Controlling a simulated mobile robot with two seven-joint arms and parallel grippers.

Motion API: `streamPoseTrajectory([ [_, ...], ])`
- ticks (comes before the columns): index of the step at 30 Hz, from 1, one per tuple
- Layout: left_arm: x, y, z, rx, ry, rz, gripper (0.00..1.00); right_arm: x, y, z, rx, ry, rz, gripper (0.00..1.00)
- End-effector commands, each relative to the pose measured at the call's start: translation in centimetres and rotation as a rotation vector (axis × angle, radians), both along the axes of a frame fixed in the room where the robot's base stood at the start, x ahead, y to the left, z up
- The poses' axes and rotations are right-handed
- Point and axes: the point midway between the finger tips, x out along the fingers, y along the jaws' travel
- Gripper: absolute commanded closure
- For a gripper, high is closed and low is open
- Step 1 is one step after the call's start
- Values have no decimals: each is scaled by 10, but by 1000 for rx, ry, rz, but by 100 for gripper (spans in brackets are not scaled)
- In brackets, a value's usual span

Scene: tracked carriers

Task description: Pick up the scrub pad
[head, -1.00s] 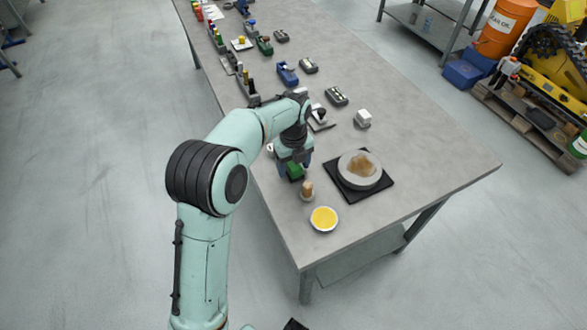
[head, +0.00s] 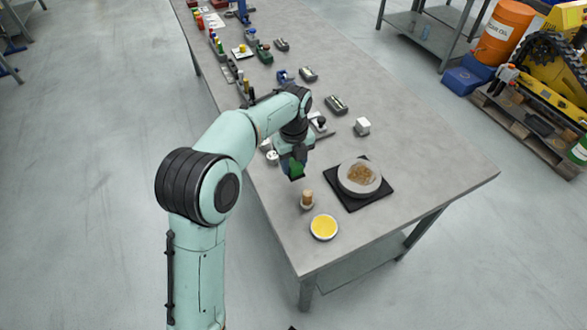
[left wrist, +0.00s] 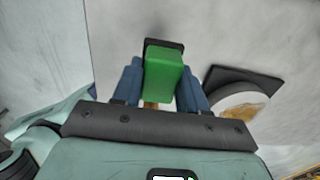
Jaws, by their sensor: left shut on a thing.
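The scrub pad is a green block with a dark layer at one end; it shows in the head view (head: 297,169) and in the left wrist view (left wrist: 164,75). My left gripper (head: 293,165) is shut on it, with a blue finger on each side in the left wrist view (left wrist: 161,84). The pad looks held above the table, left of a round grey disc (head: 345,182) with a brown patch on a black mat (head: 376,197).
A small tan-topped piece (head: 307,199) and a white bowl of yellow content (head: 324,227) stand near the table's front left edge. A white cube (head: 362,126) is behind the disc. Several small items line the far table (head: 420,150). The right side is clear.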

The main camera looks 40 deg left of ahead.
Motion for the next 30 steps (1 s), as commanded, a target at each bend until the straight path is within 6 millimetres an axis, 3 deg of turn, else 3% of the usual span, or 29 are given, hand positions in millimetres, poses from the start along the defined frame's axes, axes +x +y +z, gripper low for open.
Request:
streamPoseTrajectory([
  [1, 1, 0, 16, -1, -8, 1, 88, 2, 0, 4, 0, -2, 0, 57],
  [9, 1, 0, 87, 0, -6, 2, 88, 10, 0, 21, 0, -11, 1, 57],
  [15, 1, 0, 126, 0, -4, 1, 88, 16, 0, 33, 0, -18, 0, 57],
  [21, 0, 1, 148, 1, -2, 2, 88, 21, 0, 40, 0, -24, 1, 57],
  [30, 0, 0, 155, 0, 0, 1, 88, 22, 0, 42, 0, -25, 0, 57],
])
